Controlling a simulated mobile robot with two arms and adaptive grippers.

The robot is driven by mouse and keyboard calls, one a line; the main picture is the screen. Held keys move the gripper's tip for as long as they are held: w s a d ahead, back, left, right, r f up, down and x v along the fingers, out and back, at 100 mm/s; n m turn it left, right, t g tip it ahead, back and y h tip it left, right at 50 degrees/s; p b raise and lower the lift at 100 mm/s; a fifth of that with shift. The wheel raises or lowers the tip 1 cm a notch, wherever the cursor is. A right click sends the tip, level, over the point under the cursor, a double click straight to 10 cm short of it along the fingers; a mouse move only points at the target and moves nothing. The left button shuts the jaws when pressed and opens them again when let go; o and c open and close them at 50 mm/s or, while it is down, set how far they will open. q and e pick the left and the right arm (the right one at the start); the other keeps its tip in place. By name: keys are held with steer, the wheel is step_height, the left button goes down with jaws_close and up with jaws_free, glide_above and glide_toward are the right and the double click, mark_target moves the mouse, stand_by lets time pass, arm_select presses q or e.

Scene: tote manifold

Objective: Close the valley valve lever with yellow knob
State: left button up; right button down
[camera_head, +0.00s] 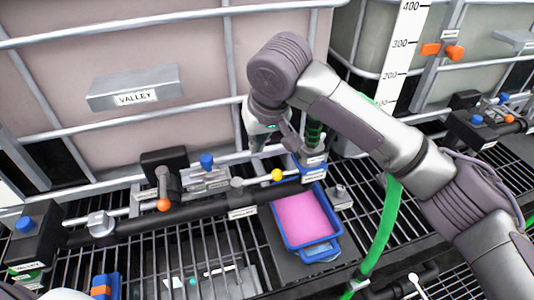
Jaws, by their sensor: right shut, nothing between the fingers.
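The yellow knob (277,174) sits at the front of the valve assembly below the pink tote marked VALLEY (135,98). A thin lever appears to run along the dark pipe (205,209) beside it; its exact angle is hard to tell. My right arm comes in from the right and bends down. My right gripper (258,145) is above and a little left of the knob, apart from it in the picture, shut and empty. Its fingertips are small and partly hidden by my wrist. My left gripper is not in view.
A blue tray with pink liquid (336,232) stands under the valve. A green hose (388,225) hangs to its right. An orange knob (163,205) and blue knob (206,160) are on the left. A metal grating lies below.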

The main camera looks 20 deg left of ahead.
mark_target(257, 180)
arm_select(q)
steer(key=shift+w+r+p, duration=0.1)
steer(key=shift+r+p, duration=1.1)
arm_select(e)
steer(key=shift+t+h, duration=0.3)
steer(key=shift+h, duration=0.1)
steer(key=shift+w+d+f, duration=0.1)
steer(key=shift+w+f, duration=0.1)
steer(key=shift+f, duration=1.1)
steer(key=shift+w+d+f, duration=0.1)
steer(key=shift+w+f, duration=0.05)
steer(key=shift+f, duration=1.15)
steer(key=shift+w+d+f, duration=0.1)
steer(key=shift+w+f, duration=0.1)
steer(key=shift+f, duration=1.1)
